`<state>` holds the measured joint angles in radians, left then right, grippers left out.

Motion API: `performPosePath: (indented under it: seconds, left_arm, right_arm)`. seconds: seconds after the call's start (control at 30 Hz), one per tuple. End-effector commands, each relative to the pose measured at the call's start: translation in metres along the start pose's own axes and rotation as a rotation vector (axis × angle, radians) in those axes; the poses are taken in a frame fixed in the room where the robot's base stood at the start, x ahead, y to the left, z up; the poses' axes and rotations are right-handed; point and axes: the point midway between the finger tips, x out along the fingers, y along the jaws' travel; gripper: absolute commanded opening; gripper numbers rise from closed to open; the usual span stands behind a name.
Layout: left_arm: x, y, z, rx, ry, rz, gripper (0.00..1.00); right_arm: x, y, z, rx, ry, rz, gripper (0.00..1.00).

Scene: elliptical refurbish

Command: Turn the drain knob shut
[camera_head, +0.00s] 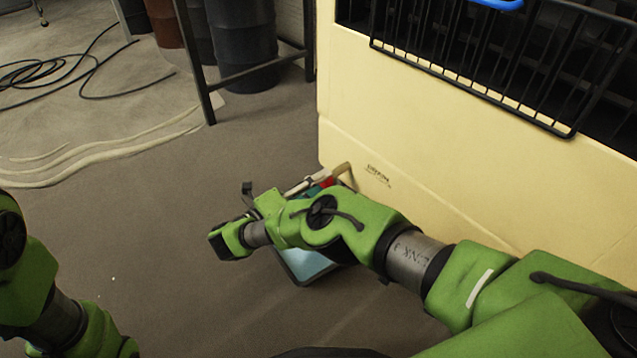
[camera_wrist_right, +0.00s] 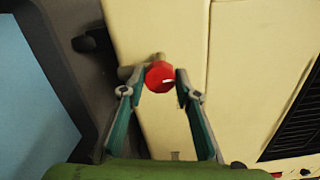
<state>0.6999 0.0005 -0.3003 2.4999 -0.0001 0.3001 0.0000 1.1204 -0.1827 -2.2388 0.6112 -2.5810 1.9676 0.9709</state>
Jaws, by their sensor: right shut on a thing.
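The drain knob (camera_wrist_right: 158,77) is red with a small white mark. It sits at the end of a short spout, low on the cream cabinet (camera_wrist_right: 240,50). In the head view, the red knob (camera_head: 328,182) shows partly behind my right arm. My right gripper (camera_wrist_right: 156,80) is shut on the knob, with one finger on each side of it. In the head view, my right gripper (camera_head: 312,186) is mostly hidden by my green arm. Only links of my left arm show at the lower left; its gripper is out of view.
A light blue tray with a dark rim (camera_head: 305,265) lies on the floor below the knob, partly hidden by my arm. A black wire basket (camera_head: 470,75) hangs on the cabinet above. Drums (camera_head: 245,45) and a dark metal frame stand behind. Open floor lies to the left.

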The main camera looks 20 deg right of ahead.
Motion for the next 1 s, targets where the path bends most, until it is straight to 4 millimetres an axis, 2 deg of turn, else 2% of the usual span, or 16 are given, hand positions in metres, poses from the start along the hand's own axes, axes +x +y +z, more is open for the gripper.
performPosePath:
  seconds: [0.13,0.17,0.2,0.23,0.67,0.87,1.0]
  left_arm:
    - [0.0,0.0,0.0,0.0,0.0,0.0,0.4]
    - [0.0,0.0,0.0,0.0,0.0,0.0,0.4]
    - [0.0,0.0,0.0,0.0,0.0,0.0,0.4]
    - [0.0,0.0,0.0,0.0,0.0,0.0,0.4]
    - [0.0,-0.001,0.001,0.0,-0.002,-0.004,0.4]
    - [0.0,-0.001,0.0,0.0,-0.001,-0.002,0.4]
    - [0.0,0.0,0.0,0.0,0.0,-0.001,0.4]
  right_arm:
    - [0.002,0.0,0.0,0.002,0.001,-0.001,0.08]
    - [0.002,0.0,0.0,0.002,0.001,-0.001,0.32]
    - [0.002,0.0,0.0,0.002,0.002,-0.001,0.43]
    - [0.002,0.0,0.0,0.002,0.001,-0.001,0.47]
    - [0.0,-0.003,0.002,0.002,-0.002,0.001,0.47]
    - [-0.001,-0.016,0.008,0.006,-0.008,0.003,0.47]
    - [0.001,-0.034,0.009,0.003,-0.004,-0.005,0.47]
